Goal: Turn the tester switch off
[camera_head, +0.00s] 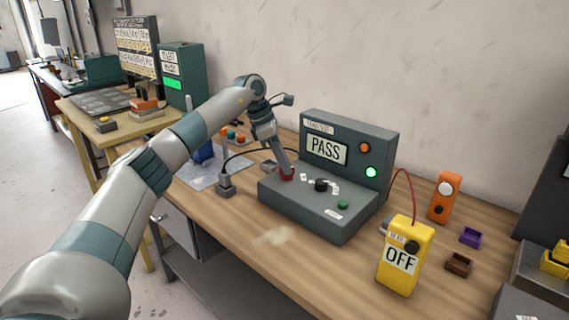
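The tester (330,225) is a dark grey sloped console on the wooden bench. Its upright panel has a screen reading "PASS" (326,149), a lit green lamp (371,172) and an orange lamp (365,147). Its sloping face has a black knob (321,185) among small white labels, a green button (343,204) and a red part (287,176) at the left. My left gripper (286,168) points down at the red part, touching or just above it. The fingers are too small to tell whether they are open or shut. My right gripper is out of view.
A yellow box marked "OFF" (401,258) with a red wire stands right of the tester. A cabled grey block (226,187) sits left. The bench front is clear.

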